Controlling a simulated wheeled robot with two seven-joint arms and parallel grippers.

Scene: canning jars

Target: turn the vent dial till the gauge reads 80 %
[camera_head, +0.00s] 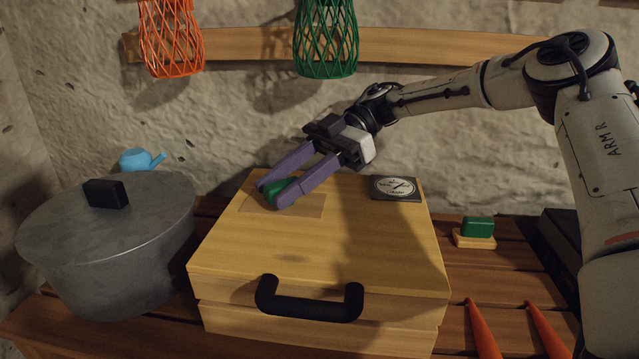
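The vent dial (274,188) is a small green knob on a pale patch at the back left of the wooden box's lid. My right gripper (270,194) reaches down from the back right with two purple fingers. The fingers lie on both sides of the dial and seem to touch it, so they look shut on it; they hide much of it. The gauge (396,188) is a round white face on a dark square plate at the lid's back right. Its needle is too small to read. My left gripper is not in view.
The wooden box (330,245) has a black front handle (310,304). A grey lidded pot (110,245) stands left, with a blue watering-can-like thing (140,160) behind. A green block (478,227) and orange pointed things (482,330) lie right. Orange (172,40) and green (327,40) nets hang behind.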

